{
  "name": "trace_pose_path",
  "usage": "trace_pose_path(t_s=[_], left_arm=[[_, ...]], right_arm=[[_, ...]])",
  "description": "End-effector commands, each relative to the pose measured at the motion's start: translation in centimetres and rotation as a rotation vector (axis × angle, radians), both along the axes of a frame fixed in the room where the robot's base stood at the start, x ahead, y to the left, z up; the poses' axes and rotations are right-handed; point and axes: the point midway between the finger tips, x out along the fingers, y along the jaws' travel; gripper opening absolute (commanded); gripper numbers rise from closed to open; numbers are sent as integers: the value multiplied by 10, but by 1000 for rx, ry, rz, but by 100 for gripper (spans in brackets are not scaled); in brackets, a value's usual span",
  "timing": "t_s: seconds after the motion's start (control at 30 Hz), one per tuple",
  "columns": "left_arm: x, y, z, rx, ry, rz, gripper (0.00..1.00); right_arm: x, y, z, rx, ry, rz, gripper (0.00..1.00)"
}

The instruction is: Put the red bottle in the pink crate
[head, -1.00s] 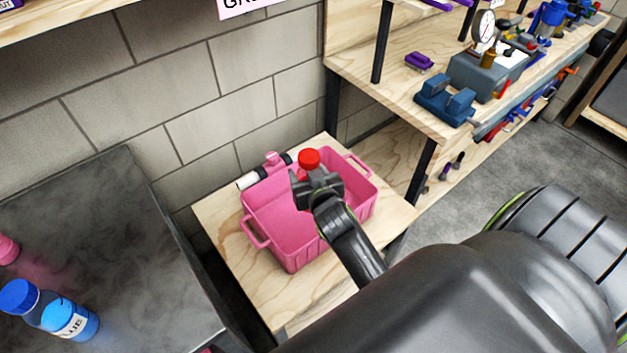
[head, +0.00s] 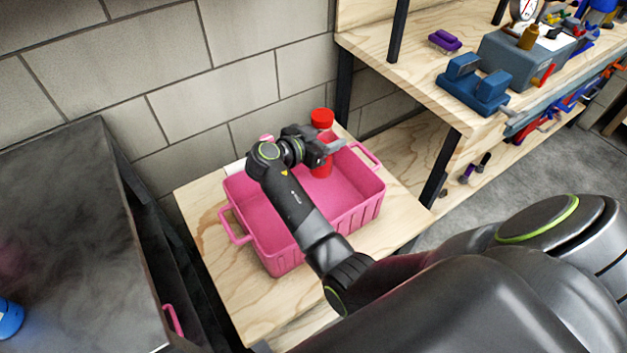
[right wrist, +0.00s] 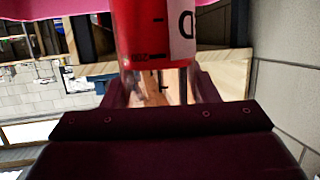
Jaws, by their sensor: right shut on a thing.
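The red bottle (head: 321,169) is upright, red cap on top, at the far part of the pink crate (head: 350,215). Its lower body shows against the crate's inside; I cannot tell whether its base touches the floor of the crate. My right gripper (head: 325,142) reaches over the crate and is shut on the bottle's middle, hiding part of it. In the right wrist view the red bottle (right wrist: 145,35) with its white label stands between the fingers. The left gripper is not in view.
The crate stands on a low wooden table (head: 205,205) against a block wall. A dark bench (head: 65,200) is at the left, with a blue bottle (head: 9,318) at its edge. A wooden workbench (head: 415,90) with a blue vise (head: 474,88) and tools stands at the right.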

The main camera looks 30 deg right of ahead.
Motion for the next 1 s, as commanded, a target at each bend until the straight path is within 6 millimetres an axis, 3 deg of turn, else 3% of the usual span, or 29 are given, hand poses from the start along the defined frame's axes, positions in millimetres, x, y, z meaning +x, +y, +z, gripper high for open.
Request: trace_pose_path(t_s=[0.2, 0.6, 1.0], left_arm=[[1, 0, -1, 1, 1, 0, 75], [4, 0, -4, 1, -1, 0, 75], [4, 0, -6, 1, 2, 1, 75]], right_arm=[[-1, 0, -41, -2, 6, -4, 18], [-1, 0, -87, -1, 5, -2, 18], [-1, 0, -95, 0, 1, -2, 18]])
